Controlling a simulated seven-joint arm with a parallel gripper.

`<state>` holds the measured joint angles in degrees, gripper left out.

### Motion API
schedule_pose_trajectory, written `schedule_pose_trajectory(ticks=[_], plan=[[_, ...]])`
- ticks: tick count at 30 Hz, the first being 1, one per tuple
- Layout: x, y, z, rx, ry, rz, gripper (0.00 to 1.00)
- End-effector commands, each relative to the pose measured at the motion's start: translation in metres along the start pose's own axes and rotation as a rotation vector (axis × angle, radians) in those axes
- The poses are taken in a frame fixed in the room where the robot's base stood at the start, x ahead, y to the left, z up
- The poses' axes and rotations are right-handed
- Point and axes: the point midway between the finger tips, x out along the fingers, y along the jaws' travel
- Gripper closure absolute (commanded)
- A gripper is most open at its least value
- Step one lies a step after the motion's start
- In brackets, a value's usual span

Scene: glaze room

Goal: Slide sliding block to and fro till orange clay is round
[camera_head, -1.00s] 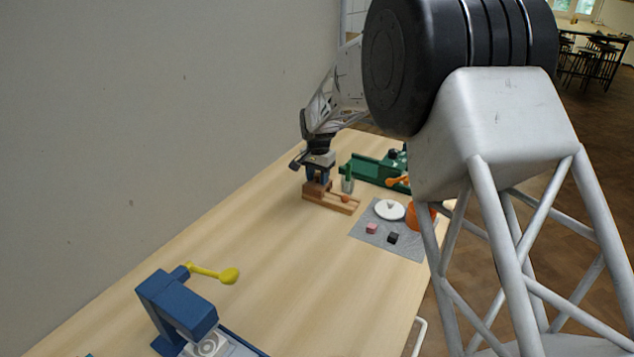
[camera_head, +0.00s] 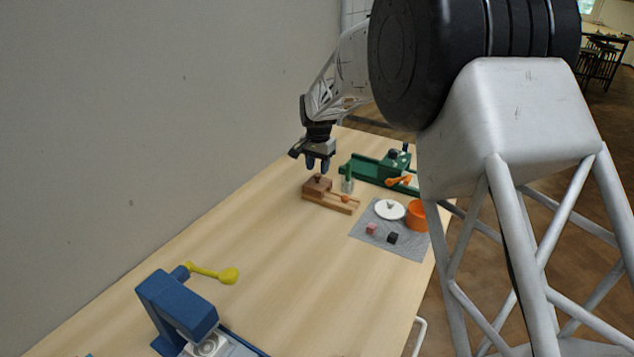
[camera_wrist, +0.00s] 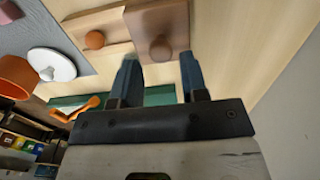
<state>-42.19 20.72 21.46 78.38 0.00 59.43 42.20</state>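The brown wooden sliding block (camera_head: 316,185) sits at the left end of a light wooden track (camera_head: 328,205). Its round knob (camera_wrist: 160,48) shows between and beyond my fingertips in the wrist view. The small orange clay (camera_head: 345,199) lies on the track to the right of the block; in the wrist view the clay (camera_wrist: 95,40) looks like a round ball, apart from the block. My gripper (camera_head: 317,170) is above the block, clear of it, with its two blue fingers (camera_wrist: 160,72) apart and nothing between them.
A green machine with an orange handle (camera_head: 398,181) stands behind the track. A grey mat (camera_head: 372,245) at the right holds a white lid (camera_head: 390,210), an orange pot (camera_head: 417,216) and small pink and black cubes. A blue press (camera_head: 178,307) with a yellow lever stands in front.

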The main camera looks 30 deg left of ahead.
Motion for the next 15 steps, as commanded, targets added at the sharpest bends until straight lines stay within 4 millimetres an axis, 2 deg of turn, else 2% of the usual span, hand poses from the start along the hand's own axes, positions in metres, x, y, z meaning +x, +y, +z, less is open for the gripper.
schedule_pose_trajectory(ticks=[9, 15], plan=[[-0.023, 0.0, 0.0, 0.0, 0.001, -0.001, 0.6], [-0.03, 0.0, 0.0, 0.0, 0.0, 0.0, 0.6]])
